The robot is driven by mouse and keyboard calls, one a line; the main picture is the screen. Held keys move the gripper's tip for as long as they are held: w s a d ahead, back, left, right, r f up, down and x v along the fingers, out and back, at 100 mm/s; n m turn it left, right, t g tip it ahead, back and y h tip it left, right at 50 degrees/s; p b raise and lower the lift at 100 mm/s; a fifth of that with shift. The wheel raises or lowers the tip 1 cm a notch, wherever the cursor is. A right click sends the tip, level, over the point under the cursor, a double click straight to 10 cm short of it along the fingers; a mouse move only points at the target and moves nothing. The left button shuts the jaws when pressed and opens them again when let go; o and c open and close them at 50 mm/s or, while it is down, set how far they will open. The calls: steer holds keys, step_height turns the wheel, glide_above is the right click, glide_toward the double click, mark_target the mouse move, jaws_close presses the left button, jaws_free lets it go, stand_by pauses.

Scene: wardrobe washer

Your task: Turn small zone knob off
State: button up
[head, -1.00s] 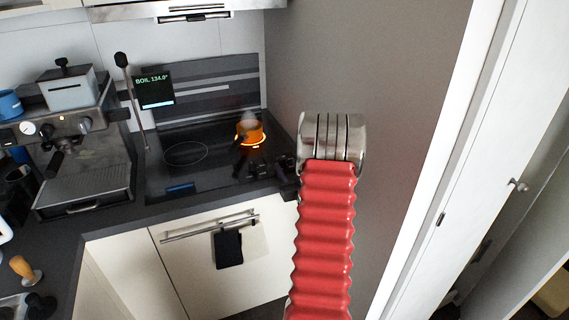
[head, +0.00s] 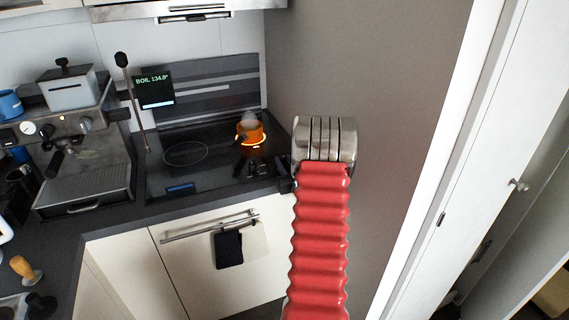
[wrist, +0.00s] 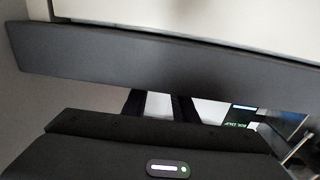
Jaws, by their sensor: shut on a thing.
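The small zone knob cannot be made out in either view; the fingers cover the spot in front of the pot. My gripper (head: 252,165) is a dark shape at the right front of the black cooktop (head: 215,170). In the wrist view its two dark fingers (wrist: 160,106) reach past the worktop edge with a gap between them; their tips are hidden. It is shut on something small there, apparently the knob. An orange pot (head: 250,132) steams on the cooktop just behind the gripper, with an orange glow at its base.
A display (head: 154,90) reading BOIL 134.0° stands behind the cooktop. A coffee machine (head: 85,150) is at the left. A grey wall panel (head: 385,90) closes off the right. A rail (head: 210,226) with a dark cloth (head: 229,249) hangs on the front below.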

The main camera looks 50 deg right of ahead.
steer(key=c, duration=0.4)
steer(key=shift+d+n+t+y, duration=0.1)
steer(key=shift+n+t+y, duration=0.35)
steer(key=shift+y, duration=0.25)
steer(key=shift+s+d+n+t+y, duration=0.15)
steer(key=shift+n+t+y, duration=0.5)
steer(key=shift+n+y, duration=0.75)
steer(key=shift+m, duration=0.25)
steer(key=o, duration=1.1)
steer(key=shift+c, duration=0.2)
steer(key=shift+r, duration=0.1)
step_height(320, 180, up, 10)
